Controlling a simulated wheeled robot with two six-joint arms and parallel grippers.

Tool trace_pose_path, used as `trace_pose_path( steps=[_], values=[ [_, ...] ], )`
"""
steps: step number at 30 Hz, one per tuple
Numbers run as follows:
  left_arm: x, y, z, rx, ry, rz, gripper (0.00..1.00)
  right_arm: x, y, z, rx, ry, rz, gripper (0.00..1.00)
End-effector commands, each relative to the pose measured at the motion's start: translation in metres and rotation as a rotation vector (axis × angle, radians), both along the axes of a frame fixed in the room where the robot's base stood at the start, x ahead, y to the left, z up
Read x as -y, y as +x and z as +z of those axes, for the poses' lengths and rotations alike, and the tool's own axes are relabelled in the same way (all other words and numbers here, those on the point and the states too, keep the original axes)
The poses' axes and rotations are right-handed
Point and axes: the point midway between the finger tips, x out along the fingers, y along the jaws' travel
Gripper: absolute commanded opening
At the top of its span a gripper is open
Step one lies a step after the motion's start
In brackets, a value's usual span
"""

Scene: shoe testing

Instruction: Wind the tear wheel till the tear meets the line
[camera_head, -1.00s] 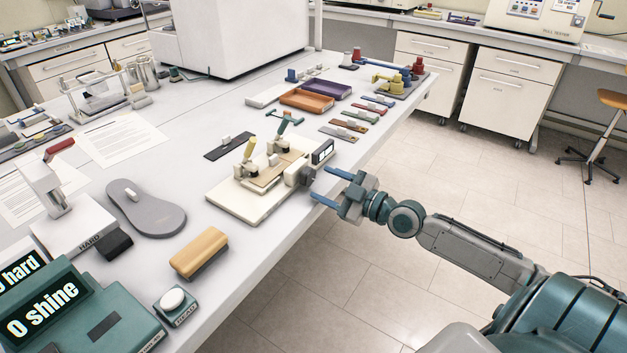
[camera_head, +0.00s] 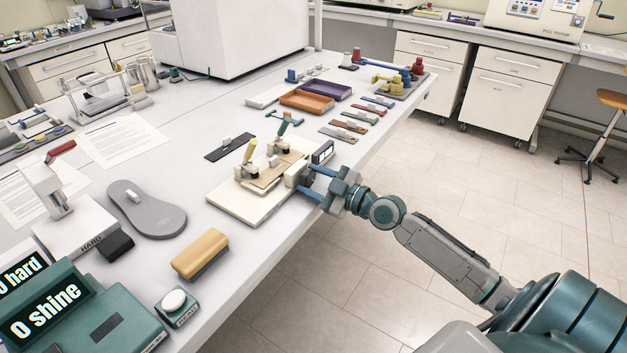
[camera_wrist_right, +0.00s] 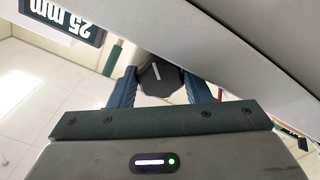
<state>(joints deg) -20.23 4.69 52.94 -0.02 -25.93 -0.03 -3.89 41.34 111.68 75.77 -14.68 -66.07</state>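The tear tester is a cream base plate (camera_head: 238,203) near the table's right edge, with two clamps and a tan sample (camera_head: 278,172) on it. The dark tear wheel (camera_wrist_right: 160,76) is on its side facing my arm and carries a pale mark. My right gripper (camera_head: 306,179) is at the wheel, its blue fingers open on either side of it. In the wrist view small gaps seem to show between fingers and wheel. A display (camera_wrist_right: 62,18) reads 25 mm, upside down there. The tear and line are too small to make out. My left gripper is out of view.
A tan brush-like block (camera_head: 200,253), a grey shoe sole (camera_head: 150,218) and a button box (camera_head: 176,307) lie nearer on the table. Orange (camera_head: 306,101) and purple trays stand farther back.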

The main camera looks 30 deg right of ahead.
Motion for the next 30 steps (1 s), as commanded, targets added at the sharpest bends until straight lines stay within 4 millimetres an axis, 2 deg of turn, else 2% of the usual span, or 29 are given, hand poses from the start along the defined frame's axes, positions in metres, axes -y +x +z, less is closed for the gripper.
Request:
trace_pose_path(
  steps=[8, 14, 24, 30],
  values=[
    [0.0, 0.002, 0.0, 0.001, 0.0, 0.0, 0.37, 0.0, 0.0, 0.0, -0.01, 0.024, 0.0, 0.21],
    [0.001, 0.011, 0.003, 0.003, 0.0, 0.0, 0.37, 0.0, 0.0, -0.001, -0.044, 0.109, 0.001, 0.21],
    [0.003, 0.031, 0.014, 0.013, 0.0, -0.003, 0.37, -0.001, 0.0, -0.001, -0.156, 0.38, 0.0, 0.21],
    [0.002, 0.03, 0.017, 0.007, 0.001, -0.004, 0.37, -0.001, 0.0, 0.0, -0.23, 0.558, 0.0, 0.21]
  ],
)
